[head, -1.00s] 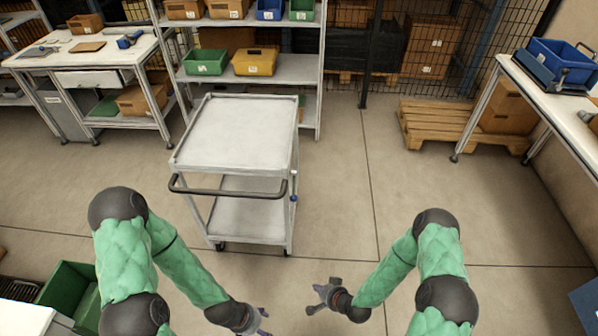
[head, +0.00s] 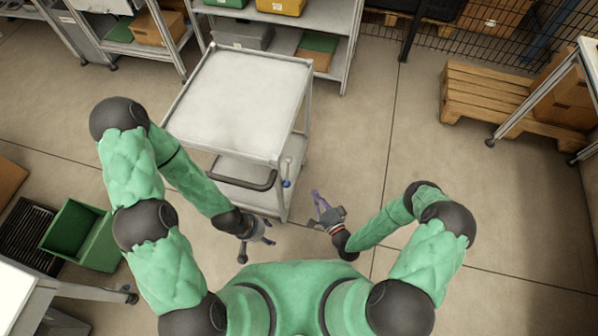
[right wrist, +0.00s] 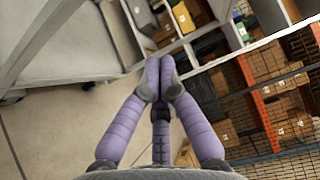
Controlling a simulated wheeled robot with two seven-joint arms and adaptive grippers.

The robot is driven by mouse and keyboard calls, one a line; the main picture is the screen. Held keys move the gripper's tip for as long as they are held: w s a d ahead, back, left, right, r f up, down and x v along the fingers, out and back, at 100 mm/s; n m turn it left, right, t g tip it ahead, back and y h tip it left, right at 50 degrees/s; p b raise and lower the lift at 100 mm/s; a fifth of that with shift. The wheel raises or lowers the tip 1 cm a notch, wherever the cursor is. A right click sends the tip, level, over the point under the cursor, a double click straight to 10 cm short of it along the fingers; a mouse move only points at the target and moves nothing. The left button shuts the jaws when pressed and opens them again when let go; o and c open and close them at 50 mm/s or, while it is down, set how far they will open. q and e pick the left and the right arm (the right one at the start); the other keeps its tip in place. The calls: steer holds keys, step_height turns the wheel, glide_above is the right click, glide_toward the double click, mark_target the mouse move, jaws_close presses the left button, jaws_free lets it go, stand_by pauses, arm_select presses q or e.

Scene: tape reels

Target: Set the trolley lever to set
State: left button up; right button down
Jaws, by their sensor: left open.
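The trolley (head: 242,98) is a pale grey two-shelf cart standing in front of me, with a dark push handle (head: 246,184) on its near side. A small lever with a blue knob (head: 287,183) sits at its near right corner, beside the handle's end; its setting cannot be read. My left gripper (head: 268,232) is open and empty, just in front of the trolley's near side. My right gripper (head: 318,197) is to the right of the lever and apart from it. In the right wrist view its purple fingers (right wrist: 159,78) are together with nothing between them.
A green bin (head: 80,235) stands on the floor at left, near a white table (head: 15,290). Shelving (head: 335,60) stands behind the trolley. A wooden pallet (head: 500,100) lies at the back right. The floor right of the trolley is clear.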

mark_target(287, 175)
steer(key=shift+s, duration=0.1)
steer(key=w+a+b, duration=0.2)
steer(key=w+a, duration=0.4)
steer(key=a, duration=0.1)
steer(key=shift+w, duration=0.2)
stand_by(0.5)
steer(key=shift+s+a, duration=0.1)
stand_by(0.3)
steer(key=shift+s+r+p, duration=0.15)
steer(key=shift+s+p, duration=0.05)
steer(key=shift+p, duration=0.25)
